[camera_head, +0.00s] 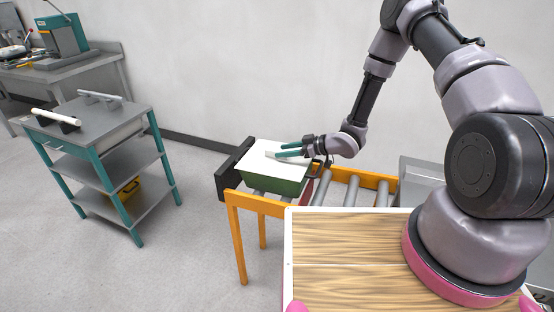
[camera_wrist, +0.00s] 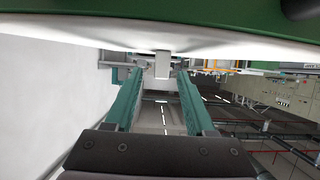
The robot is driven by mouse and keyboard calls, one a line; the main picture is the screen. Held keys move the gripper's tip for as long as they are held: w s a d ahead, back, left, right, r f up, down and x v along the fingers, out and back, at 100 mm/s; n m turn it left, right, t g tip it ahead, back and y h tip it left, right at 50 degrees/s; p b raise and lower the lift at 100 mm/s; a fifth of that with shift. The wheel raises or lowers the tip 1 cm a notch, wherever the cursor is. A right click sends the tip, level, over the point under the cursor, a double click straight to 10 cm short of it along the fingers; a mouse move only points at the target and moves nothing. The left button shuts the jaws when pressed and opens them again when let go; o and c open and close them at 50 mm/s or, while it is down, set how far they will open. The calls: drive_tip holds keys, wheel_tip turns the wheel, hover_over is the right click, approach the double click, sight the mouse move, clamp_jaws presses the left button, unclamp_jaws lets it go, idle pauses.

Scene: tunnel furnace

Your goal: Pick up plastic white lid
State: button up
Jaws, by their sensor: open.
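The white plastic lid (camera_head: 258,163) lies flat on top of a green box (camera_head: 284,186) in the head view. In the wrist view the lid (camera_wrist: 235,40) spans the upper part, seen nearly edge-on, with the green box (camera_wrist: 110,9) above it. A small pale block, perhaps the lid's handle (camera_wrist: 162,65), stands out from it. My gripper (camera_head: 280,150) is at the lid with its teal fingers pointing left. In the wrist view the fingers are apart, and the block appears between the fingertips (camera_wrist: 160,76). I cannot tell whether they touch it.
The box stands on a roller conveyor with an orange frame (camera_head: 238,225), against a black end stop (camera_head: 228,175). A grey trolley (camera_head: 100,125) stands left on open floor. A wall is behind. A wood-topped surface (camera_head: 345,285) is in front.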

drive_tip(key=shift+w+a+f, duration=0.2)
drive_tip(key=shift+a+f, duration=0.05)
drive_tip(key=shift+a, duration=0.25)
clamp_jaws()
drive_tip(key=shift+r, duration=0.1)
